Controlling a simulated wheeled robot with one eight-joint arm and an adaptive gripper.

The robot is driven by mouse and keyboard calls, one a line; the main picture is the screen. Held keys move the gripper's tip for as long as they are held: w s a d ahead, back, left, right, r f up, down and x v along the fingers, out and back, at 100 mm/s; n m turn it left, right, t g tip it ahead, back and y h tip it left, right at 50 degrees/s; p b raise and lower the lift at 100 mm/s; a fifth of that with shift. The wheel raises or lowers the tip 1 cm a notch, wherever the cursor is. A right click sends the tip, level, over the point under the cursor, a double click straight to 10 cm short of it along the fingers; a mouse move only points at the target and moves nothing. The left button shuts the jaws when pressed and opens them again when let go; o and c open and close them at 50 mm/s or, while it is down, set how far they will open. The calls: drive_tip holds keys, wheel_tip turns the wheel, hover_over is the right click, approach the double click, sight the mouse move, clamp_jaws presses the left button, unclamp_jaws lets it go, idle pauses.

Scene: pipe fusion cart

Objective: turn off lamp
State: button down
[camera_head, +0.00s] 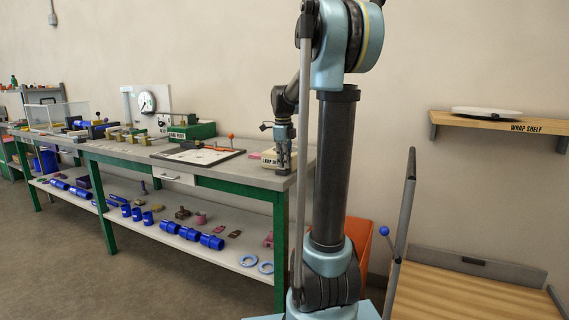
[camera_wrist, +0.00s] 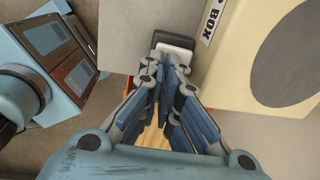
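No lit lamp is clearly seen.
The workbench (camera_head: 180,172) carries a framed white board (camera_head: 198,154), a green case (camera_head: 192,130) and a gauge (camera_head: 147,101). Blue pipe pieces lie on its lower shelf (camera_head: 160,228). A wall shelf (camera_head: 497,122) and a wooden cart bed (camera_head: 465,290) are at right.

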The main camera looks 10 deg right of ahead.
drive_tip(key=shift+s+f, duration=0.2)
drive_tip(key=shift+f, duration=0.1)
